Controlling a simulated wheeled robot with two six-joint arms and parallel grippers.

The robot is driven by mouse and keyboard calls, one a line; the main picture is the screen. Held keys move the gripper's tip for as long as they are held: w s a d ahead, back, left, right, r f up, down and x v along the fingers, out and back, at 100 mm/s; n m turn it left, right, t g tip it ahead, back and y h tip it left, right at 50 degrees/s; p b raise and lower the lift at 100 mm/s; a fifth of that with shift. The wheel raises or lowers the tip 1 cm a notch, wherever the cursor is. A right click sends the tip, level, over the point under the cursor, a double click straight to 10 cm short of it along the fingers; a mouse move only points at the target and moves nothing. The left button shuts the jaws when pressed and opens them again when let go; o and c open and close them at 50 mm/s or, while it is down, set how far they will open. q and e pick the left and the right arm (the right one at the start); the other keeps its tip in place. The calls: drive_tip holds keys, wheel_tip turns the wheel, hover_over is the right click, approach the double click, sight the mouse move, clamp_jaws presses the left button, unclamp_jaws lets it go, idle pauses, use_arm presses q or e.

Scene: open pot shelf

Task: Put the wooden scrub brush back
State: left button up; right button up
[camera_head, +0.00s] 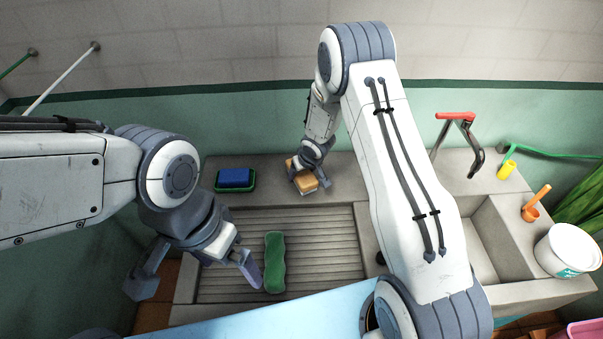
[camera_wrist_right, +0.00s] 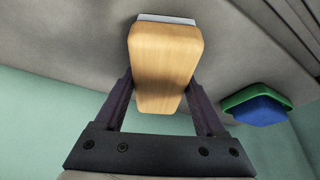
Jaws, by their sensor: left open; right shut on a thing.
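The wooden scrub brush (camera_head: 305,181) is at the back ledge of the sink unit, between the fingers of my right gripper (camera_head: 307,172). In the right wrist view the brush (camera_wrist_right: 165,62) shows its plain wooden back, with a pale strip at its far end, and the right gripper (camera_wrist_right: 165,105) is shut on its sides. The brush is at or just above the grey ledge; I cannot tell if it touches. My left gripper (camera_head: 200,275) is open and empty over the left edge of the ribbed drainboard.
A blue sponge in a green tray (camera_head: 235,179) sits left of the brush, and the tray also shows in the right wrist view (camera_wrist_right: 236,101). A green cloth-like item (camera_head: 274,262) lies on the ribbed board (camera_head: 325,250). The red-handled tap (camera_head: 456,116), orange scoop (camera_head: 531,212) and white bucket (camera_head: 567,251) stand right.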

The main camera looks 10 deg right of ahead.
drive_tip(key=shift+f, duration=0.25)
drive_tip(key=o, duration=1.3)
drive_tip(key=shift+r, duration=0.1)
drive_tip(key=shift+r, duration=0.35)
drive_tip(key=p+v, duration=0.4)
drive_tip(key=v, duration=0.7)
drive_tip(key=shift+s+r, duration=0.2)
drive_tip(key=shift+r, duration=0.1)
